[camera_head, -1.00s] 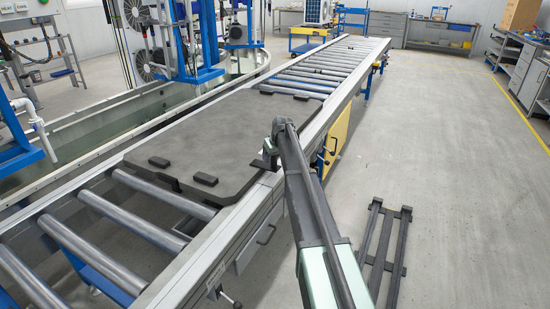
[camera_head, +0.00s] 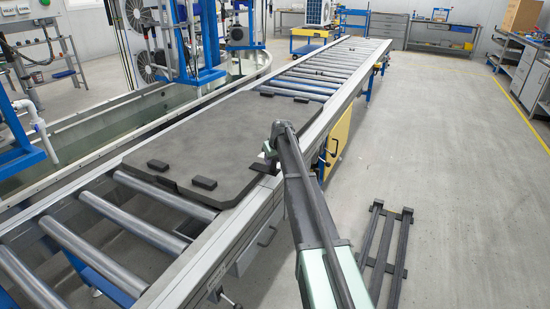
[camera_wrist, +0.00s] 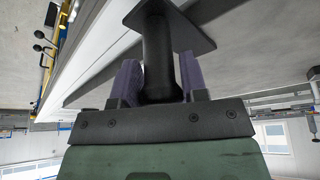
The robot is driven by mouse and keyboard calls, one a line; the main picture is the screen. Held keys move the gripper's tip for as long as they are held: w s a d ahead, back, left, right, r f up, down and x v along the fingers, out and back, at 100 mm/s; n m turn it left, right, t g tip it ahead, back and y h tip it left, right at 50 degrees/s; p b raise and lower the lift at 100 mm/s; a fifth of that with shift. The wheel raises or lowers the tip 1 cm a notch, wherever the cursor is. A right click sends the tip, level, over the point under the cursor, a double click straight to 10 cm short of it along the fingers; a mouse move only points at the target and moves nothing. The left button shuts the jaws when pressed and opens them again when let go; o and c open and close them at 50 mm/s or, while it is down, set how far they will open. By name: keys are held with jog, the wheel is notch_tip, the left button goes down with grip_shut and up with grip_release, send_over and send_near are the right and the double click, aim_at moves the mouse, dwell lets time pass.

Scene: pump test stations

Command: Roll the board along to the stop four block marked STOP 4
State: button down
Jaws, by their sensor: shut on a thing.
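The board (camera_head: 205,140) is a flat dark grey plate with small black blocks near its corners. It lies flat on the roller conveyor, reaching across most of its width. My gripper (camera_head: 270,152) is at the board's right edge, over the conveyor's right rail. In the wrist view my gripper's purple fingers (camera_wrist: 158,82) are closed around a dark upright handle (camera_wrist: 157,50) with a square plate at its end. In the head view the arm hides part of this handle. I cannot make out a block marked STOP 4.
The roller conveyor (camera_head: 325,62) runs on beyond the board to the far end, with bare rollers there and nearer me. Pump stations with blue frames (camera_head: 205,75) stand along its left. A dark rack (camera_head: 388,245) lies on the floor at right. The right floor is otherwise clear.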

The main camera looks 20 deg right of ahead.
jog(key=s+a, duration=0.9)
jog(key=a, duration=0.2)
jog(key=s+a, duration=0.9)
jog(key=a, duration=0.2)
jog(key=s+a, duration=0.9)
jog(key=a, duration=0.3)
jog(key=shift+s, duration=0.25)
jog(key=s+a, duration=0.9)
jog(key=a, duration=0.2)
jog(key=s+a, duration=1)
jog(key=a, duration=0.2)
jog(key=s+a, duration=0.9)
jog(key=a, duration=0.3)
jog(key=shift+s, duration=0.15)
